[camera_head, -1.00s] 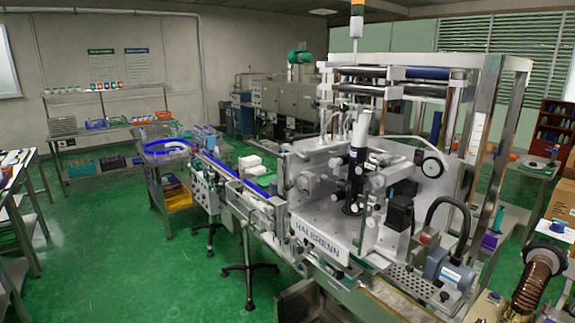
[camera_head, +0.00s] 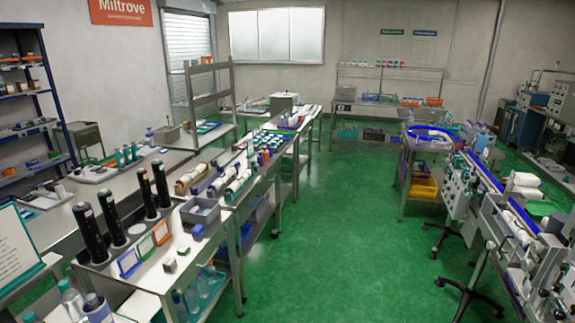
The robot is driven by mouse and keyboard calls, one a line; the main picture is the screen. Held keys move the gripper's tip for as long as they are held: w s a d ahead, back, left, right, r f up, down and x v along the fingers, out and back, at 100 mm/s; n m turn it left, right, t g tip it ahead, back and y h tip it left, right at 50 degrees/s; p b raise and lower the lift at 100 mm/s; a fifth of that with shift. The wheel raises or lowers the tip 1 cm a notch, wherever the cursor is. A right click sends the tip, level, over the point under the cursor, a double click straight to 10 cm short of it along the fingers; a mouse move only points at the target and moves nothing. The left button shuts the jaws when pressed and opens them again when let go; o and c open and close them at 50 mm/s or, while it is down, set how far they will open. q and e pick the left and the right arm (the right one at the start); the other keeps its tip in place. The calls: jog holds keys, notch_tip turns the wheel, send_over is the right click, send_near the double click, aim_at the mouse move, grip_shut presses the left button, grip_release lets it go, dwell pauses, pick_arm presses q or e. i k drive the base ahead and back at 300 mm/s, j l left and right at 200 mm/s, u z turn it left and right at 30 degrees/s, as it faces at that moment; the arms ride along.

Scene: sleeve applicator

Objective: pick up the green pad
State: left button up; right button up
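A small flat green-edged piece (camera_head: 145,246) with a pale middle lies on the near left steel table, between a blue-edged one (camera_head: 129,263) and an orange-edged one (camera_head: 161,232). It is the closest match to the green pad, but it is too small to be sure. Nothing touches it from above. Neither of my grippers shows in this view.
Tall black cylinders (camera_head: 162,184) stand behind the pieces. A grey bin (camera_head: 200,210) and small blocks sit to their right. Bottles (camera_head: 97,308) stand at the near left. Open green floor (camera_head: 335,230) lies between this table (camera_head: 152,272) and the machine line (camera_head: 500,215).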

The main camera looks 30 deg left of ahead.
aim_at(256, 167)
jog(key=i+j+u, duration=0.15)
jog(key=i, duration=0.35)
jog(key=i+j+u, duration=0.15)
jog(key=i+j, duration=0.15)
jog(key=i, duration=0.25)
jog(key=i+j+u, duration=0.1)
jog(key=i, duration=0.45)
